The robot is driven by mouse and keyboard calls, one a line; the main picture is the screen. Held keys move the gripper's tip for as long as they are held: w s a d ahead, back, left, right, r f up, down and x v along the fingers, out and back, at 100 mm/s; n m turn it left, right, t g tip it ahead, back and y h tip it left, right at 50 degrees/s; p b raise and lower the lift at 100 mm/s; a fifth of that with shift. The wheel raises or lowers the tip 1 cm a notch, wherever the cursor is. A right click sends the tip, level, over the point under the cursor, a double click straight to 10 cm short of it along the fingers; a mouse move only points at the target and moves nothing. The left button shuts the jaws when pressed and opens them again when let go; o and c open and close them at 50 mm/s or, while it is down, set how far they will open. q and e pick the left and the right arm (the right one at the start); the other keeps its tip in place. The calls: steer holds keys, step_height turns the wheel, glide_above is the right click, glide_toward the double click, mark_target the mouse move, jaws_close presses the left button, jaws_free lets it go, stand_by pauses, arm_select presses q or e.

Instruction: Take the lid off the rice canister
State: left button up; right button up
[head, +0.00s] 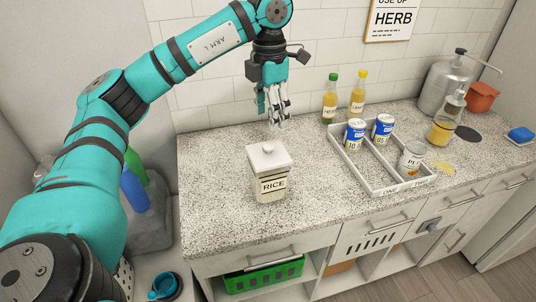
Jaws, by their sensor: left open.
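The rice canister (270,189) is a cream, square-sided jar with a black "RICE" label, standing upright on the speckled counter. My left gripper (279,121) is open and empty, pointing down above the counter. My right gripper is not in view.
A two-part tray (372,187) with cans and a jar stands to the right. Two bottles (329,101) stand near the tiled wall. A steel dispenser (438,88) is at the back right. The counter around the canister is clear.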

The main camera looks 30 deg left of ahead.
mark_target(268, 145)
arm_select(q)
steer(key=f, duration=0.3)
steer(key=shift+w+f+p, duration=0.2)
steer(key=shift+w+p, duration=0.15)
steer(key=shift+s+f+p, duration=0.1)
steer(key=shift+f+p, duration=0.2)
steer(key=shift+f, duration=0.5)
steer(key=f, duration=0.1)
steer(key=f+p, duration=0.1)
steer(key=f, duration=0.1)
steer(key=f+p, duration=0.1)
steer(key=shift+a+f, duration=0.25)
steer(key=shift+f, duration=0.2)
steer(key=c, duration=0.6)
jaws_close()
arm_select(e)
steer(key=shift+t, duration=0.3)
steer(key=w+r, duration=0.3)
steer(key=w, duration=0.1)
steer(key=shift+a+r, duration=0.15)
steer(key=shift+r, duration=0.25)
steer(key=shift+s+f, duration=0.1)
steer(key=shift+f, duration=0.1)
